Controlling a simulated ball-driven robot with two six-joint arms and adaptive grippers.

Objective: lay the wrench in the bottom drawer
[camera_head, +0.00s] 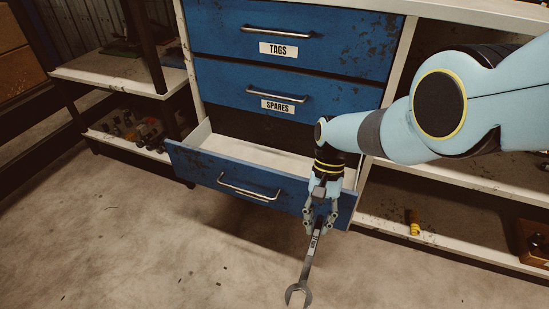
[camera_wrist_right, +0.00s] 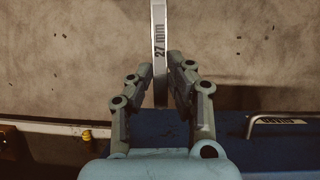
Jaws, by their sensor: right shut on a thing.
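The wrench (camera_head: 307,268) is a grey metal open-ended one, hanging down and tilted in front of the drawer face. My right gripper (camera_head: 321,219) is shut on it near its upper part, at the right end of the open bottom drawer. In the right wrist view the wrench shaft (camera_wrist_right: 159,45), marked 27 mm, runs between the fingers of the right gripper (camera_wrist_right: 160,75). The bottom drawer (camera_head: 225,177) is blue, pulled out, with a pale interior that looks empty where visible; my arm hides its right part. My left gripper is not in view.
Two shut blue drawers, TAGS (camera_head: 290,50) and SPARES (camera_head: 278,106), sit above the open one. Shelves flank the cabinet, with a yellow item (camera_head: 414,222) and a wooden box (camera_head: 533,243) at right. The concrete floor in front is clear.

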